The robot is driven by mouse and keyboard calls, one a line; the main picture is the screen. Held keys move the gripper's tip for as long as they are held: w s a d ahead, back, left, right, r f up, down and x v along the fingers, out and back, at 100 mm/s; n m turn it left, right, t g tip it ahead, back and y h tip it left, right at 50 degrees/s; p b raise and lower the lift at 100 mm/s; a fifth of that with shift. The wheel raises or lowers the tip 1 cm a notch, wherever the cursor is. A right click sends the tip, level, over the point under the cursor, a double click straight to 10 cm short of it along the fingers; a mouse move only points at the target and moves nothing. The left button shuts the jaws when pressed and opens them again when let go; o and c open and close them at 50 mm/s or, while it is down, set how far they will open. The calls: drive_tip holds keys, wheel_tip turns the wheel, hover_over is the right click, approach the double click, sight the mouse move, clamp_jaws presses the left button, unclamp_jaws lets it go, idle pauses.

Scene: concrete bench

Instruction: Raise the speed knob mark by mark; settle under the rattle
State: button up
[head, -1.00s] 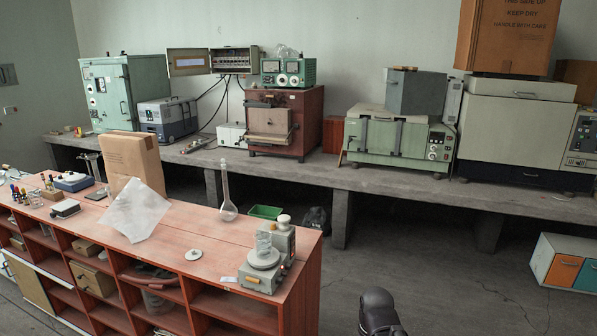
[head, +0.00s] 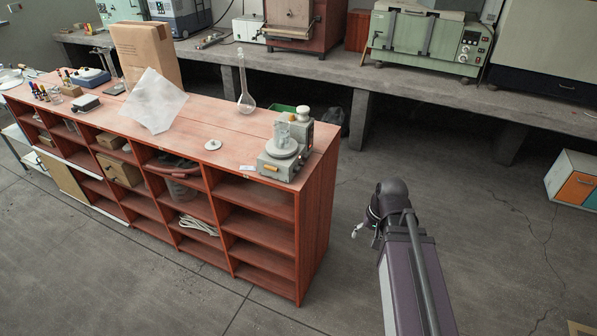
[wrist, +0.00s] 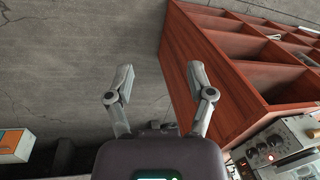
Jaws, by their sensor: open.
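The stirrer (head: 280,168) is a small grey-green unit with a round plate, standing at the right end of the red-brown bench. The stirrer also shows at the lower right of the wrist view (wrist: 265,150), partly cut off. My gripper (wrist: 160,84) is open and empty, its two fingers apart over bare floor. In the head view my gripper (head: 362,229) is right of the bench, clear of the stirrer.
The red-brown shelf bench (head: 185,118) has open compartments. A long-necked flask (head: 245,101), a white sheet (head: 153,100) and a white disc (head: 213,145) are on its top. A concrete bench (head: 330,68) with equipment runs behind. The floor between is mostly clear.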

drive_tip(key=w+a+f+m+y+b, duration=0.2)
drive_tip(key=w+a+f+y+b, duration=0.1)
drive_tip(key=w+a+b, duration=0.15)
drive_tip(key=m+t+y+b, duration=0.6)
drive_tip(key=m+y+b, duration=0.4)
drive_tip(key=y, duration=0.2)
approach(297, 170)
drive_tip(key=d, duration=0.5)
drive_tip(key=shift+s+a+f, duration=0.1)
drive_tip(key=shift+s+f, duration=0.1)
drive_tip(key=shift+s, duration=0.15)
drive_tip(key=shift+a, duration=0.15)
drive_tip(key=shift+f+x, duration=0.2)
drive_tip(key=shift+x, duration=6.55)
clamp_jaws()
